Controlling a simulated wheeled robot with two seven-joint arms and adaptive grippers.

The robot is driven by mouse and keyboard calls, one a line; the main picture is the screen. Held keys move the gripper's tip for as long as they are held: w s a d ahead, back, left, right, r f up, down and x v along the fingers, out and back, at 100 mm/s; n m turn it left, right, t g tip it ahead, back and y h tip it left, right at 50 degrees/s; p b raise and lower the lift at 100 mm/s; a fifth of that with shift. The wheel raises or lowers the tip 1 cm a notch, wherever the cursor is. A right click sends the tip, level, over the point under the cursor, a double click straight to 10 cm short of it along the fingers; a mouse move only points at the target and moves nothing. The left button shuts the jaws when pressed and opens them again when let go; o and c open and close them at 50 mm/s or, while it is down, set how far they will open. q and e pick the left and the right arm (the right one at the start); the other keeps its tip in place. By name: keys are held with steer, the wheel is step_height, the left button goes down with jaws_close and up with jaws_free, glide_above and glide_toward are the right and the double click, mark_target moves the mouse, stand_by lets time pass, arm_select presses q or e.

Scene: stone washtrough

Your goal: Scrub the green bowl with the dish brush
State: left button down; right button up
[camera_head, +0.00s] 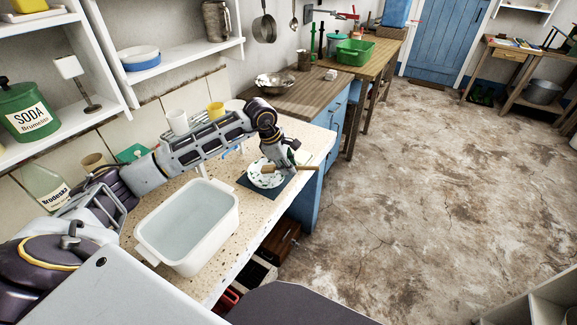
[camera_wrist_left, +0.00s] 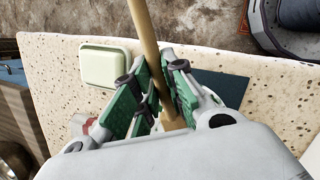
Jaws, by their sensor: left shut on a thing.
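In the left wrist view the handle (camera_wrist_left: 146,35) runs up between the green finger pads. The brush head is low over the bowl; I cannot tell whether it touches. The bowl is hidden in the wrist view, where part of the mat (camera_wrist_left: 222,86) shows. My right gripper is not in view.
A white basin of water (camera_head: 188,225) stands on the counter left of the mat. Cups (camera_head: 178,121) and a rack stand behind my left arm. A pale green square dish (camera_wrist_left: 103,65) lies near the counter edge. A metal bowl (camera_head: 275,83) is on the wooden counter beyond.

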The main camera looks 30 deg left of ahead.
arm_select(q)
steer(key=shift+a, duration=0.15)
steer(key=shift+s+a+f+b, duration=0.1)
steer(key=shift+s+a+b, duration=0.1)
steer(key=shift+a, duration=0.2)
steer(key=shift+s+a+f+b, duration=0.1)
steer(key=shift+a+b, duration=0.05)
steer(key=shift+a, duration=0.25)
steer(key=shift+w+d+r, duration=0.1)
steer(key=shift+d, duration=0.05)
steer(key=shift+w+d, duration=0.25)
steer(key=shift+d, duration=0.55)
steer(key=shift+d, duration=0.1)
steer(key=shift+w+d, duration=0.25)
steer(key=shift+d, duration=0.65)
steer(key=shift+a, duration=0.15)
